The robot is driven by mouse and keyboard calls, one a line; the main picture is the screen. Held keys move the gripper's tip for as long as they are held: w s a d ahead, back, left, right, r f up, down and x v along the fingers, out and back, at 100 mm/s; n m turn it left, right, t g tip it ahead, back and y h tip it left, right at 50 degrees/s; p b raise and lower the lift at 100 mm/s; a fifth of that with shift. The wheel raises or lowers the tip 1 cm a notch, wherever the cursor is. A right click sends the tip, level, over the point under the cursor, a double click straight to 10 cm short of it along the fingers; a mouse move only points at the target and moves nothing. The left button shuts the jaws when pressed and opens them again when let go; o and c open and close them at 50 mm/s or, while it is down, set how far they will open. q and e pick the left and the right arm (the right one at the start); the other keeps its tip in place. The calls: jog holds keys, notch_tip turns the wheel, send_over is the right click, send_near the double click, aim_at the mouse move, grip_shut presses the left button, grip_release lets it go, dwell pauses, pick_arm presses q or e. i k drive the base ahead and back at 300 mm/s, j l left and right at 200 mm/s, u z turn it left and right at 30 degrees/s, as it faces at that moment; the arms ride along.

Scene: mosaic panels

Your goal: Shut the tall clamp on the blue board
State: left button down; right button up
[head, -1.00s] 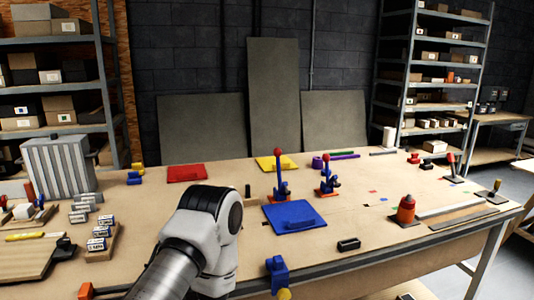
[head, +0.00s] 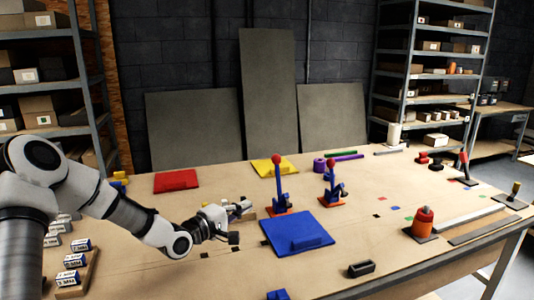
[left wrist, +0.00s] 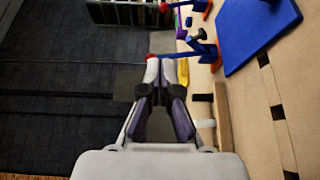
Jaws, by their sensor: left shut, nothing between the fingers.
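The blue board (head: 312,228) lies flat mid-table, with a raised blue block on it. The tall clamp (head: 280,196), blue with an orange base and red ball knob, stands at the board's far edge with its handle upright. A shorter similar clamp (head: 331,187) stands to its right. My left gripper (head: 246,207) is shut and empty, left of the tall clamp and apart from it. In the left wrist view its closed fingertips (left wrist: 160,66) line up near the red knob; the tall clamp (left wrist: 203,50) lies beyond them. My right gripper is not in view.
A red panel (head: 176,181) and a yellow panel (head: 274,167) lie farther back. An orange-red piece (head: 423,222) stands at the right, and a black tray (head: 361,269) sits near the front edge.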

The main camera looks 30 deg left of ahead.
aim_at(276, 159)
jog(key=i+j, duration=0.8)
